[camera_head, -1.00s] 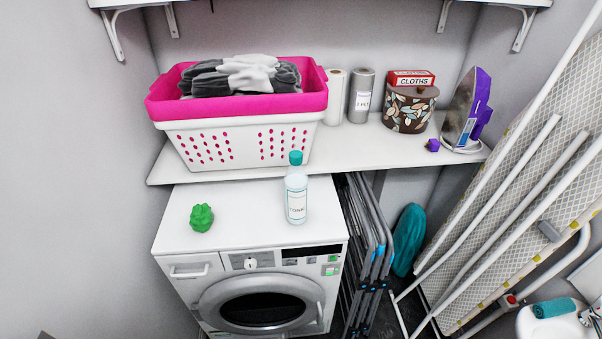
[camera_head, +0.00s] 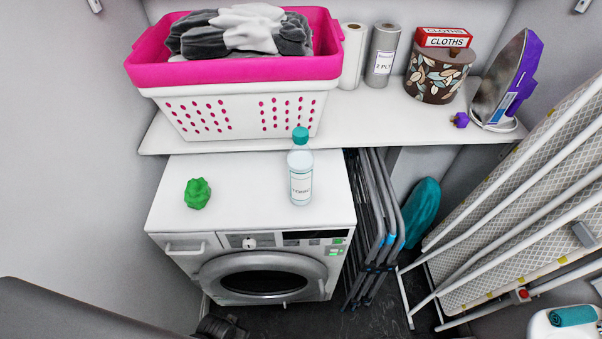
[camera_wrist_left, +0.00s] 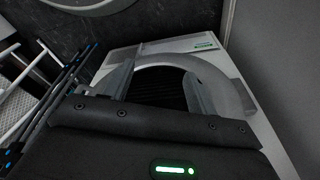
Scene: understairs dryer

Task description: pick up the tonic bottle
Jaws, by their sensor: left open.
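The tonic bottle (camera_head: 301,174), clear with a teal cap and white label, stands upright on the white top of the dryer (camera_head: 250,190), near its right side. It is not visible in the left wrist view. My left gripper (camera_wrist_left: 160,88) shows there with its two fingers apart and nothing between them, facing the dryer's round door (camera_wrist_left: 195,72). It is low in front of the dryer, away from the bottle. A dark part of mine (camera_head: 220,327) shows at the bottom of the head view. My right gripper is not in view.
A green lumpy object (camera_head: 197,193) sits left of the bottle. A pink and white laundry basket (camera_head: 235,110) is on the shelf (camera_head: 400,125) behind. Folded racks (camera_head: 375,225) and an ironing board (camera_head: 530,210) stand to the right. The dryer top around the bottle is clear.

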